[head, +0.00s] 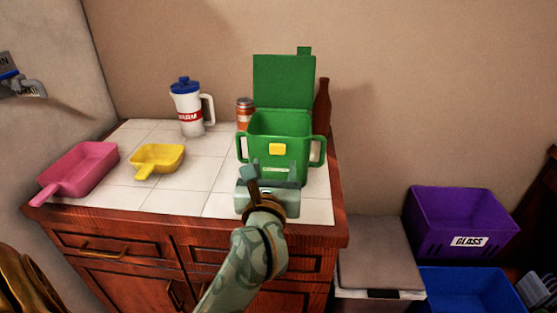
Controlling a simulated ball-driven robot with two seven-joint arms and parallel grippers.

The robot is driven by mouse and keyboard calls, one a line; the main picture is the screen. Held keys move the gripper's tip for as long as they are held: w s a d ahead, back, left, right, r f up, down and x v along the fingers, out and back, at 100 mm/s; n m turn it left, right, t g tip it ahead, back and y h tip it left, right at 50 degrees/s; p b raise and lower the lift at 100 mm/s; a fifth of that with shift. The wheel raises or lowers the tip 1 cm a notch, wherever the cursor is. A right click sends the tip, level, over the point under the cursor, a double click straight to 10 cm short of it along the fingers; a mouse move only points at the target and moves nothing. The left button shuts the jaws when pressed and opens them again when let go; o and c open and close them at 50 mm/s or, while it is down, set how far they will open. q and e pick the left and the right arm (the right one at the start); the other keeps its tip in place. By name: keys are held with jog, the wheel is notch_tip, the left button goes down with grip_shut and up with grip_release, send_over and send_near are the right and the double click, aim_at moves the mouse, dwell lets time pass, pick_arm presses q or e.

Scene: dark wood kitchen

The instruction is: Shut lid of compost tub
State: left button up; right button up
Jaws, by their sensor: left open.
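The green compost tub (264,155) stands on the tiled counter near its right end. Its lid (282,82) is raised and stands upright at the back of the tub, so the tub's mouth is open. A yellow latch patch shows on its front. My left gripper (272,176) is in front of the tub's lower front, open, with nothing seen between its fingers. It covers part of the tub's base, and I cannot tell whether it touches the tub. My right gripper is not in view.
A jar (245,113) and a brown bottle (322,106) stand close beside and behind the tub. A white jug (190,108), yellow scoop (158,158) and pink scoop (80,170) are on the left. A purple bin (464,219) and blue bin (470,291) are lower right.

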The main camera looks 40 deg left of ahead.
aim_at(277, 151)
pick_arm(q)
jog(key=x, duration=0.5)
jog(key=shift+b, duration=0.35)
grip_shut()
jog(key=shift+r+p, duration=0.15)
jog(key=shift+p, duration=0.25)
grip_release()
